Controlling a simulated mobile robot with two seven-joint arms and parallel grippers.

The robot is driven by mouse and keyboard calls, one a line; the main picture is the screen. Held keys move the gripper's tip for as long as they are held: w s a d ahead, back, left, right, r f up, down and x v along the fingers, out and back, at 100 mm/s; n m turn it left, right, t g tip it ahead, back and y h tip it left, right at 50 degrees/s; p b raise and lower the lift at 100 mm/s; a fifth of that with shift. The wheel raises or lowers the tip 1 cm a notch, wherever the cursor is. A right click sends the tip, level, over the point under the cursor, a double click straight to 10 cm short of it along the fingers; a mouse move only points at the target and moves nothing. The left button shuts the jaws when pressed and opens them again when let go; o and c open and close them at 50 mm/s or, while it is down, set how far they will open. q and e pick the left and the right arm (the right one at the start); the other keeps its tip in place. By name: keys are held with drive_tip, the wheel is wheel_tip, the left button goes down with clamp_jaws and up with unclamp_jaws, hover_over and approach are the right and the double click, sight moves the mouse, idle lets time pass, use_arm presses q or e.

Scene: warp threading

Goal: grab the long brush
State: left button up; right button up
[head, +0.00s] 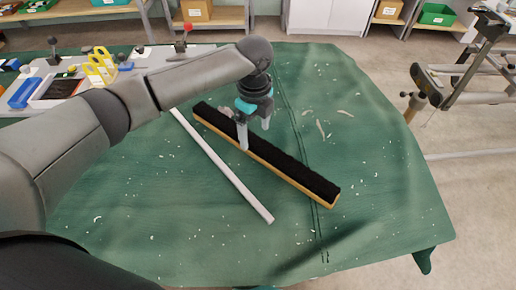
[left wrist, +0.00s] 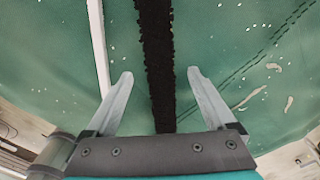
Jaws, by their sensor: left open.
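The long brush (head: 290,172) has black bristles facing up and a tan wooden edge. It lies diagonally on the green cloth-covered table. My left gripper (head: 255,138) is over the brush, left of its middle, with its fingers pointing down. In the left wrist view the brush (left wrist: 156,60) runs between the two open fingertips of the left gripper (left wrist: 160,75), with a gap on each side. The fingers appear apart from the brush, and their exact height over it is hard to tell. My right gripper is not in view.
A white rod (head: 225,170) lies left of the brush, close beside it; it also shows in the left wrist view (left wrist: 98,40). Pale scraps (head: 320,128) are scattered on the green cloth (head: 385,190). Tools and bins stand at the back left. A metal frame (head: 460,80) stands at the right.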

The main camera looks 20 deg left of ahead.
sight(258, 142)
use_arm(q)
drive_tip(key=f, duration=0.1)
drive_tip(key=f+b, duration=0.1)
drive_tip(key=f, duration=0.1)
drive_tip(key=d+f, duration=0.1)
drive_tip(key=f, duration=0.1)
drive_tip(key=shift+s+f, duration=0.15)
drive_tip(key=shift+s, duration=0.05)
clamp_jaws()
idle(0.5)
